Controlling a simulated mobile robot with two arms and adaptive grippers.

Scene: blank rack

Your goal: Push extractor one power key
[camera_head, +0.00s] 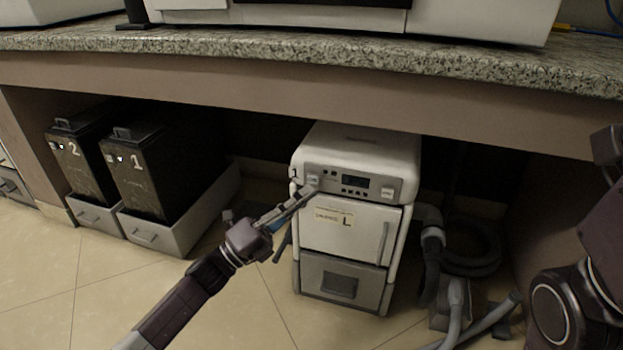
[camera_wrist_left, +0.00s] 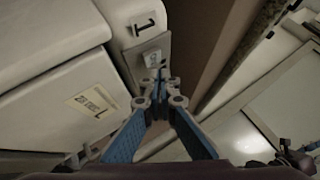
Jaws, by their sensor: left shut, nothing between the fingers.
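The extractor (camera_head: 350,150) is a white and grey box unit standing under the counter, with a dark display, several small keys and a door label. Its control panel (camera_head: 388,190) faces me. In the left wrist view a "1" plate and a grey key (camera_wrist_left: 152,58) show on the panel (camera_wrist_left: 140,70). My left gripper (camera_head: 310,191) is shut and empty, its tips at the panel's left end. In the left wrist view the tips (camera_wrist_left: 160,76) are just below the key; I cannot tell whether they touch it. My right arm shows at the right edge, its fingers out of sight.
A granite counter (camera_head: 300,50) overhangs the extractor. Two black bins (camera_head: 140,175) marked 1 and 2 stand in grey trays at the left. Grey hoses (camera_head: 455,300) lie on the floor to the right. The tiled floor in front is clear.

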